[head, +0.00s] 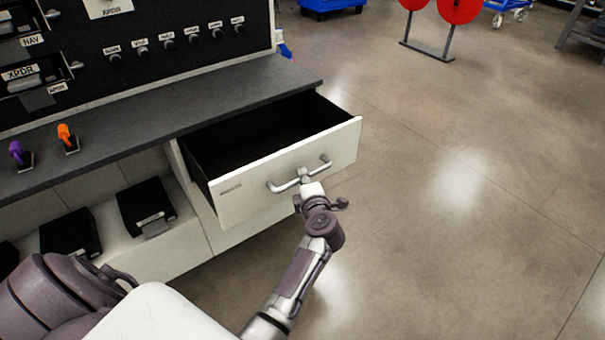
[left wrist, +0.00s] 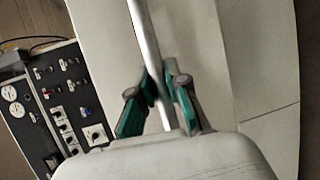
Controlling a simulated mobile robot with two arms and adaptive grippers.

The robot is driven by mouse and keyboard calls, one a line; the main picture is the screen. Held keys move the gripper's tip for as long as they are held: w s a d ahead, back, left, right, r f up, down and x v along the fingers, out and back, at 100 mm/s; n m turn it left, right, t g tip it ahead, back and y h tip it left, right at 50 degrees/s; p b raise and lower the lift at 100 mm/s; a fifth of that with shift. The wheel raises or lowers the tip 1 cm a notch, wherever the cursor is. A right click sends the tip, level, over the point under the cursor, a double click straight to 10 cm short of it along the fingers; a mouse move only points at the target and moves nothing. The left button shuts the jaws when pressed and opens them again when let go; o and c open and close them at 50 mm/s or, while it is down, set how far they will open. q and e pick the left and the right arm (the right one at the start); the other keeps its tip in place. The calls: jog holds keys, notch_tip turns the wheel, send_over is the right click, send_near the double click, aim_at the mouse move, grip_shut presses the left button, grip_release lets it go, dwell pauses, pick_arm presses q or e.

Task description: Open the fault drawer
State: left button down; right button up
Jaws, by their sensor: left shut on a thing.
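The fault drawer (head: 245,192) has a white front and a black inside, and it stands well out from the cabinet under the dark worktop. Its inside looks empty as far as I can see. A silver bar handle (head: 283,187) runs across its front. My left gripper (head: 306,179) is shut on the handle near its middle. In the left wrist view, the green-padded fingers of the left gripper (left wrist: 157,94) sit on both sides of the handle bar (left wrist: 147,42). My right gripper is not in view.
The dark worktop (head: 230,92) carries a purple switch (head: 20,154) and an orange switch (head: 67,136). Black boxes (head: 146,206) sit on the shelf below. A red-disc stand (head: 430,45) is at the back. The floor right of the drawer is clear.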

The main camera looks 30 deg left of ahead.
pick_arm(q)
jog(key=shift+d, duration=0.1)
jog(key=c, duration=1.1)
grip_release()
jog(key=shift+c, duration=0.2)
